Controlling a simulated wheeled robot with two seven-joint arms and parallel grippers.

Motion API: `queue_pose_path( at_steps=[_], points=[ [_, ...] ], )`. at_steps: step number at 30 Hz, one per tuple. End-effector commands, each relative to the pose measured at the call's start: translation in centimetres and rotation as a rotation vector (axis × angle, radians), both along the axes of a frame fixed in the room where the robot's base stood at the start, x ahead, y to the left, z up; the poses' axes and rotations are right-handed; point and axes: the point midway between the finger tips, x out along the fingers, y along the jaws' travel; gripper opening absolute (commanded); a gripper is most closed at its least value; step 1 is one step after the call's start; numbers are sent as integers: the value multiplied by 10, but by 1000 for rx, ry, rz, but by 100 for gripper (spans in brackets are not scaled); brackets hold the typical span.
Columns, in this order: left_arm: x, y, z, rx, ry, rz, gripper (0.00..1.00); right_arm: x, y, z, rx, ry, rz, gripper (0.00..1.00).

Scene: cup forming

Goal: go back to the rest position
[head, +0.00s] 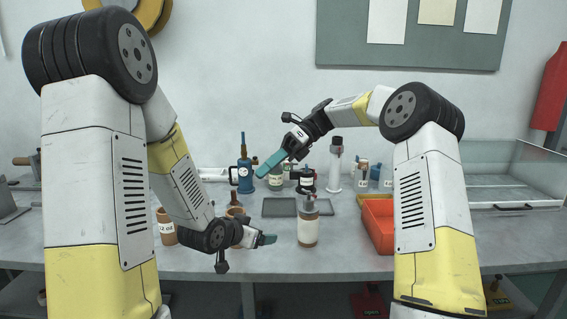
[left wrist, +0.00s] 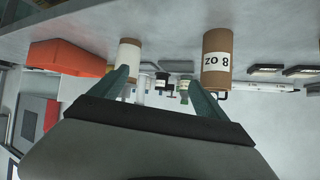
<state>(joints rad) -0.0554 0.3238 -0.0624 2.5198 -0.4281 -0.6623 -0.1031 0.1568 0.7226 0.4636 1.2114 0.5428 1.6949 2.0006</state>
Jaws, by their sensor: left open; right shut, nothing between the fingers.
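My left gripper (head: 268,240) is low over the front of the grey table, left of a white bottle with a brown bottom (head: 308,228). Its teal fingers are spread apart and empty in the left wrist view (left wrist: 162,95). A brown cup marked 8 OZ (left wrist: 218,48) shows beyond one finger there. My right gripper (head: 268,165) is raised over the back of the table and points down to the left. Its teal fingers are together, with nothing held. It overlaps the small bottles behind it in the head view.
A brown 12 OZ cup (head: 167,233) stands left of my left forearm. Dark grey pads (head: 278,207) lie mid-table. A red-orange bin (head: 378,226) sits beside my right arm. A blue bottle (head: 243,178) stands at the back. A clear-walled case (head: 510,165) is at the right.

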Motion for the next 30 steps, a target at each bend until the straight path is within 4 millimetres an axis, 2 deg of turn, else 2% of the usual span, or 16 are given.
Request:
queue_pose_path(
  at_steps=[1, 5, 11, 17, 24, 30],
  points=[
    [-1, 8, 17, 12, 6, 27, 86, -15, -1, 8, -21, -115, 33, 0],
    [-14, 27, 45, 33, 61, 97, 86, -45, -13, 13, -62, -413, 141, 0],
    [-48, 50, 87, 37, 152, 195, 86, -92, -51, 18, -137, -842, 373, 0],
    [-98, 65, 124, 7, 251, 274, 86, -142, -100, 19, -219, -1220, 674, 0],
    [-173, 68, 158, -56, 375, 328, 86, -203, -156, 6, -320, -1578, 1106, 0],
    [-222, 63, 171, -95, 452, 336, 86, -235, -182, -12, -375, -1739, 1390, 0]
  ],
)
